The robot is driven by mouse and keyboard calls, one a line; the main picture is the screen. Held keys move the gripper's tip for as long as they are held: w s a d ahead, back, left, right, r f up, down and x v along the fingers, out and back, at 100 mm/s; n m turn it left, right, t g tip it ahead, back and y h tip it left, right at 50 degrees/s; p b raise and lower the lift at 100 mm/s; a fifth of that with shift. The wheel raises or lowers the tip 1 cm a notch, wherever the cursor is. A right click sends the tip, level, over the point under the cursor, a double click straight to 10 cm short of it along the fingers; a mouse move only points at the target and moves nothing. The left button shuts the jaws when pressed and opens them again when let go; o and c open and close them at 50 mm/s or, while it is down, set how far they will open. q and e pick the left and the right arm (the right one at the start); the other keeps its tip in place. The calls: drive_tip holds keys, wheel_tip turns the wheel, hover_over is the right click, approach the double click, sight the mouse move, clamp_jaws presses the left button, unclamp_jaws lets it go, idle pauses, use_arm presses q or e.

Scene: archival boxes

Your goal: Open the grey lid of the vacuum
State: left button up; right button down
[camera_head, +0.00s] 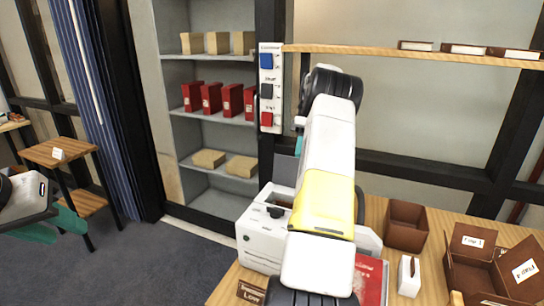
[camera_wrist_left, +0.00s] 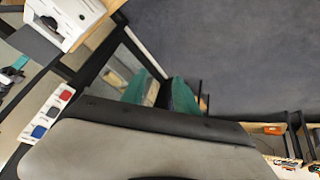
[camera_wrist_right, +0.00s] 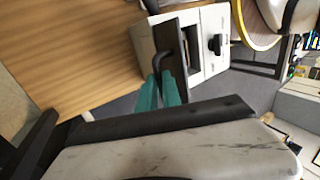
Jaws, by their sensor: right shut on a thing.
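The vacuum is a white boxy machine (camera_head: 262,240) on the wooden desk, partly hidden by my right arm. It also shows in the left wrist view (camera_wrist_left: 72,18) and the right wrist view (camera_wrist_right: 209,52). Its grey lid (camera_head: 285,170) stands raised at the machine's back edge; in the right wrist view the lid (camera_wrist_right: 178,62) is a dark slab with a black bent handle. My right gripper (camera_wrist_right: 161,92) has its teal fingers close together at this handle, shut on the lid. My left gripper (camera_wrist_left: 156,92) is open and empty, far left of the desk above the floor.
A brown box (camera_head: 406,226), a white holder (camera_head: 409,276), a red folder (camera_head: 371,279) and an open flap box (camera_head: 490,268) stand on the desk right of the vacuum. A switch panel (camera_head: 267,88) is behind. A small wooden stand (camera_head: 62,152) is at left.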

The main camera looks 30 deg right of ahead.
drive_tip(key=shift+w+d+f+g+y, duration=0.25)
drive_tip(key=shift+d+f+g+y, duration=0.1)
drive_tip(key=shift+f+g+y, duration=0.2)
drive_tip(key=shift+r, duration=0.1)
